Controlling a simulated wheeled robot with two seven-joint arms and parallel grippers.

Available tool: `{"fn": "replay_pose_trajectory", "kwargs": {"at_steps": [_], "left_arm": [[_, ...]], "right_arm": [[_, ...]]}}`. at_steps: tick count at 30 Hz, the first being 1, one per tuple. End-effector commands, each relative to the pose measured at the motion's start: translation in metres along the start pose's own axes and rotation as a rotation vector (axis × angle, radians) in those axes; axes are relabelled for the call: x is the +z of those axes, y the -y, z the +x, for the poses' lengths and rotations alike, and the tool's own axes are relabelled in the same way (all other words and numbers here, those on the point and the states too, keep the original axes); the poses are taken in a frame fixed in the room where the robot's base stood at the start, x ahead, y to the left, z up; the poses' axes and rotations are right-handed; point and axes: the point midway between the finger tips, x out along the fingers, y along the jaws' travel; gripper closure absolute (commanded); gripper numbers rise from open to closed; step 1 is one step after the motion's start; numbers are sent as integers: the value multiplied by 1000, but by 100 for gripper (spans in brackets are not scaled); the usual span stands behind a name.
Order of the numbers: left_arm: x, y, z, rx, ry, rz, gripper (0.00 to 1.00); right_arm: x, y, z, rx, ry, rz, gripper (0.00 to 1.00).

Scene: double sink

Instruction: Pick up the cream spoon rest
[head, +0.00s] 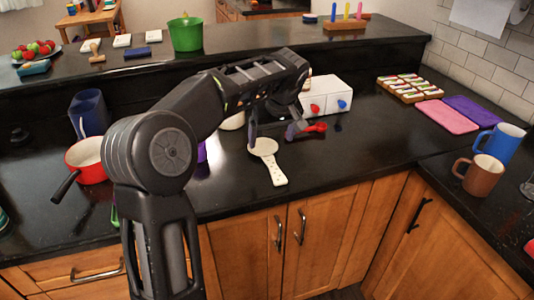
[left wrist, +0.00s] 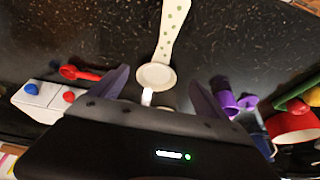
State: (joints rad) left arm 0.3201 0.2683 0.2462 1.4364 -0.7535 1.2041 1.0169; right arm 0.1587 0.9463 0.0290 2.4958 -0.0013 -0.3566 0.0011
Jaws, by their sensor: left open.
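The cream spoon rest (head: 271,162) lies flat on the black counter near its front edge. It has a round bowl and a spotted handle that points toward the front edge. In the left wrist view the spoon rest (left wrist: 157,72) shows with its bowl between my fingers and its handle pointing up in the picture. My left gripper (head: 271,137) is open over the bowl end. In the left wrist view its two purple-grey fingers (left wrist: 158,90) stand wide apart on either side of the bowl. Whether a finger touches it cannot be told. My right gripper does not show.
A white box with red and blue knobs (head: 327,95) and a red spoon (head: 316,127) are just right of the gripper. A red pan (head: 86,158) stands at the left. Pink (head: 445,115) and purple mats and two mugs (head: 479,174) are at the right. Counter right of the handle is clear.

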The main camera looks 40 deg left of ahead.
Motion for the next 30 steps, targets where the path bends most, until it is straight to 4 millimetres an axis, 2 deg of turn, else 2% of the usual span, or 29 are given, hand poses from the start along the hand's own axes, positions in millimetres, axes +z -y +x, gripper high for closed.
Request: {"fn": "replay_pose_trajectory", "kwargs": {"at_steps": [4,10,22,30], "left_arm": [[0,0,5,-1,1,1,14],[0,0,24,-1,2,1,14],[0,0,31,-1,1,2,14],[1,1,68,-2,3,2,14]], "right_arm": [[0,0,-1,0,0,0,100],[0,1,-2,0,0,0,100],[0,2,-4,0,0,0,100],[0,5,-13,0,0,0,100]]}}
